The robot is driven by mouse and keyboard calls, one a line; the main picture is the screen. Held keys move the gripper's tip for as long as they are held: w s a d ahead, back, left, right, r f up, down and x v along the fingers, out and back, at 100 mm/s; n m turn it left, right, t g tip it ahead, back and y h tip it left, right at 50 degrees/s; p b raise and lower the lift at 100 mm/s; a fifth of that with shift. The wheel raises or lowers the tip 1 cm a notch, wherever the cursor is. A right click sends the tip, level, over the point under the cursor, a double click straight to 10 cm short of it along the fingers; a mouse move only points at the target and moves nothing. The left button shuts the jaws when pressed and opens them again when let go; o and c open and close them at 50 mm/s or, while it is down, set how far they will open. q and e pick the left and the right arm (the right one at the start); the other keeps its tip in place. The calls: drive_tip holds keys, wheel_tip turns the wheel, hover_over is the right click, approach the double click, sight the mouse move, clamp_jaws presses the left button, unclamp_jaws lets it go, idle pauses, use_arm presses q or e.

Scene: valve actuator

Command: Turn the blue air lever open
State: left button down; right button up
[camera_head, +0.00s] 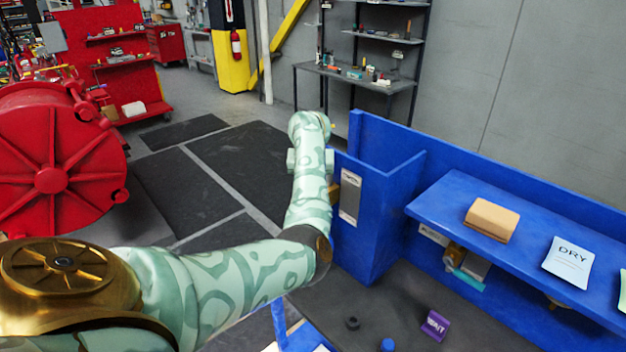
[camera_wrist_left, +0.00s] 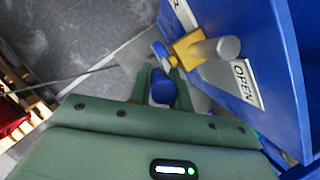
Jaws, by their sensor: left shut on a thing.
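The blue air lever (camera_wrist_left: 162,88) shows in the left wrist view with its rounded end between my left gripper's green fingers. My left gripper (camera_wrist_left: 162,82) is shut on it. The lever belongs to a yellow valve body (camera_wrist_left: 189,48) with a silver cylindrical end (camera_wrist_left: 228,47), mounted beside a blue panel. A plate reading OPEN (camera_wrist_left: 243,82) is on that panel. In the head view my left arm reaches to the panel's left side and hides the lever and my fingertips. A pale label plate (camera_head: 350,196) shows on the panel there. My right gripper is not in view.
The blue panel (camera_head: 382,215) joins a bench with a blue shelf (camera_head: 450,205), which holds a tan block (camera_head: 491,220) and a DRY card (camera_head: 567,262). A purple WAIT block (camera_head: 435,325) stands on the dark bench top. A large red wheel-fronted drum (camera_head: 50,180) stands at left.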

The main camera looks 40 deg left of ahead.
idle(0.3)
use_arm(q)
drive_tip(key=c, duration=1.3)
unclamp_jaws()
drive_tip(key=shift+a, duration=0.1)
drive_tip(key=p+v, duration=0.2)
drive_tip(key=v, duration=1.4)
drive_tip(key=shift+r, duration=0.1)
